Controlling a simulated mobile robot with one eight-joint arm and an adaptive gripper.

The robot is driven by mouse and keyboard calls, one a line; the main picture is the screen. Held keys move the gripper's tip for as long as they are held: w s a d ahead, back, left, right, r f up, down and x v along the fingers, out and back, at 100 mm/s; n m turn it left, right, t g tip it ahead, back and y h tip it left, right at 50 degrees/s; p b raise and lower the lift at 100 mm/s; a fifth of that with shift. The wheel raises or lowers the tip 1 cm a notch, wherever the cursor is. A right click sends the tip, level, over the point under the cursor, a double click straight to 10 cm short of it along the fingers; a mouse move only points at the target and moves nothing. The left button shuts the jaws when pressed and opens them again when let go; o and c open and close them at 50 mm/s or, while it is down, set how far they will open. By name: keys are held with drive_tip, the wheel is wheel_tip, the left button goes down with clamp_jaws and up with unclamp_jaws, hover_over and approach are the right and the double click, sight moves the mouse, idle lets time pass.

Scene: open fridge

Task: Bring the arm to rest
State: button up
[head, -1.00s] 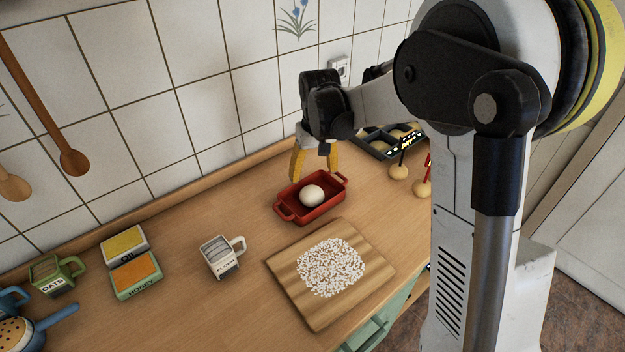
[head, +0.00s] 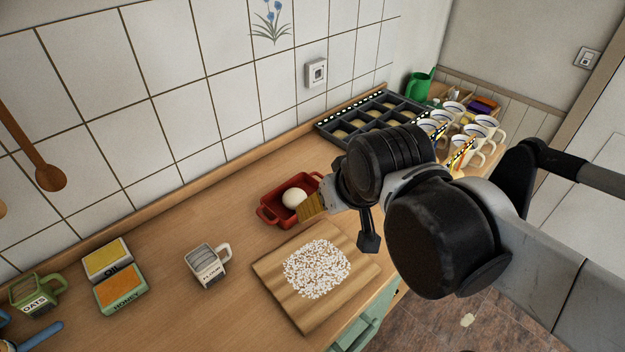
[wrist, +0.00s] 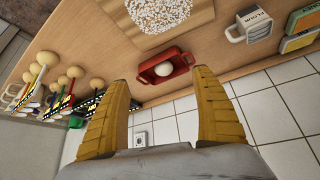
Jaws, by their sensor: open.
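My gripper shows at the right of the head view, with a yellow finger (head: 313,207) in front of the right end of a red dish (head: 270,213). In the wrist view both yellow fingers of my gripper (wrist: 160,82) stand wide apart with nothing between them. The dish (wrist: 180,60) and the white ball (wrist: 163,69) in it show beyond the gap between the fingertips. In the head view the ball (head: 294,198) lies in the dish. My arm reaches in from the right and hides part of the counter.
A wooden board (head: 275,265) with white bits lies in front of the dish. A flour mug (head: 207,266), an oil tin (head: 106,257) and a honey tin (head: 121,291) stand left. A dark compartment tray (head: 335,131) and several white mugs (head: 483,128) stand at the back right.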

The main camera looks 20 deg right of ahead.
drive_tip(key=shift+s+f+t, duration=0.2)
drive_tip(key=shift+s+f, duration=0.1)
drive_tip(key=shift+s, duration=0.25)
drive_tip(key=shift+s+f+t, duration=0.2)
drive_tip(key=shift+s+f, duration=0.05)
drive_tip(key=shift+s, duration=0.3)
wheel_tip(320, 180, down, 4)
drive_tip(key=b, duration=0.4)
drive_tip(key=shift+f, duration=0.15)
